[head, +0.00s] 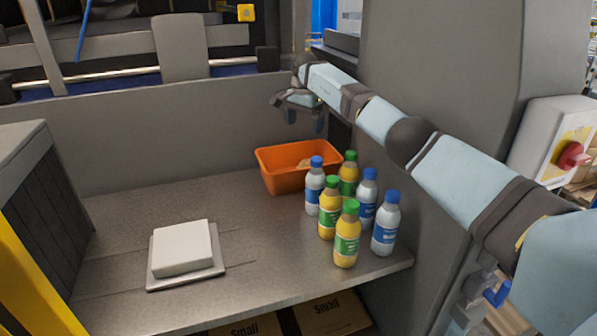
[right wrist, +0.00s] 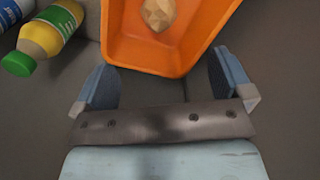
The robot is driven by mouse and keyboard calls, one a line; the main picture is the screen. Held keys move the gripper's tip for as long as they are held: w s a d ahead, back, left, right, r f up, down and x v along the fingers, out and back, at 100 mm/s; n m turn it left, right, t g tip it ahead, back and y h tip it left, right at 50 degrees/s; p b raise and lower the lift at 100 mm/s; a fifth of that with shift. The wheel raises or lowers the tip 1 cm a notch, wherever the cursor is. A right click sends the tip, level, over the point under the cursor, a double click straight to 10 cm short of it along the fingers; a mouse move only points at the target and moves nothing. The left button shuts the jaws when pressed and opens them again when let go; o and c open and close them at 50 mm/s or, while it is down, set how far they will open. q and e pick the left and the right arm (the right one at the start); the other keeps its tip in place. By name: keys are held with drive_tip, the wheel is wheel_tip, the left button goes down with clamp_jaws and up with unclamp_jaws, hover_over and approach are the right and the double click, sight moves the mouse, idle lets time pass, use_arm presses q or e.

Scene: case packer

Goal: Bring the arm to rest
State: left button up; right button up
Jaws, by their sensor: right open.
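My right arm comes in from the right in the head view, stretched over the table. Its gripper (head: 305,112) is above and beyond the orange bin. In the right wrist view the gripper (right wrist: 165,85) has its two fingers wide apart with nothing between them. The orange bin (head: 280,183) stands at the back of the table. It also shows in the right wrist view (right wrist: 150,58), just beyond the fingers, with a tan faceted object (right wrist: 158,14) inside. My left gripper is not in view.
Several bottles with green and blue caps, such as a yellow one (head: 347,236), stand upright beside the bin, below my right arm. A white block (head: 182,248) lies on a grey plate (head: 215,267) at left. The table (head: 110,215) between is clear. A grey cabinet borders the right.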

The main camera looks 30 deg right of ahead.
wheel_tip(320, 180, up, 4)
drive_tip(key=shift+f, duration=0.25)
